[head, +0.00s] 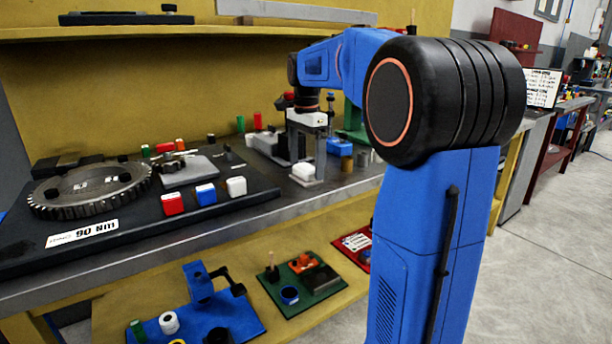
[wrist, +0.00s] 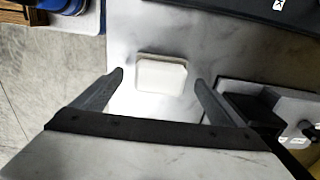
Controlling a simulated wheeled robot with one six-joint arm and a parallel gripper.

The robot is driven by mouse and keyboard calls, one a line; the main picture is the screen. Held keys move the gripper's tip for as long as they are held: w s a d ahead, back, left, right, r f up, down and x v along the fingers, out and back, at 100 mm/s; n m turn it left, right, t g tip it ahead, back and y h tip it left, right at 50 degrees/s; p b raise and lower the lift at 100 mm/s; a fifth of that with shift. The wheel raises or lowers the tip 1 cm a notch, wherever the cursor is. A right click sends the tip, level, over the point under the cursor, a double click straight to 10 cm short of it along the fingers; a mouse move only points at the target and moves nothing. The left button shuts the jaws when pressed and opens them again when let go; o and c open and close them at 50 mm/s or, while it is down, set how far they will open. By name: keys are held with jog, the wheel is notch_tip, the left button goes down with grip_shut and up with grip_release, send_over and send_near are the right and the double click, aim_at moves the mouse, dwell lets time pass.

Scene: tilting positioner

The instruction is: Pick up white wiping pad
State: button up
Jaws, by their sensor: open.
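The white wiping pad (wrist: 161,75) is a pale block with cut corners, lying on the grey bench top in the wrist view. In the head view it shows as a small white block (head: 303,171) low between my fingers. My gripper (wrist: 158,79) is open and empty, its two fingers spread to the left and right of the pad with gaps on both sides. In the head view my gripper (head: 306,168) points down over the bench. Whether the fingertips are down at bench height is hard to tell.
A dark fixture with a grey block (wrist: 285,108) stands close to my right finger in the wrist view. A dark board (head: 130,228) holds a large gear (head: 90,188) and red, blue and white blocks. A lower shelf (head: 120,300) carries more fixtures. Bare bench surrounds the pad.

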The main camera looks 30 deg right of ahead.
aim_at(306, 167)
jog(key=shift+f, duration=1.15)
jog(key=c, duration=1.2)
notch_tip(306, 167, up, 10)
jog(key=shift+r, duration=0.1)
jog(key=o, duration=0.6)
jog(key=shift+c, duration=0.2)
jog(key=c, duration=0.4)
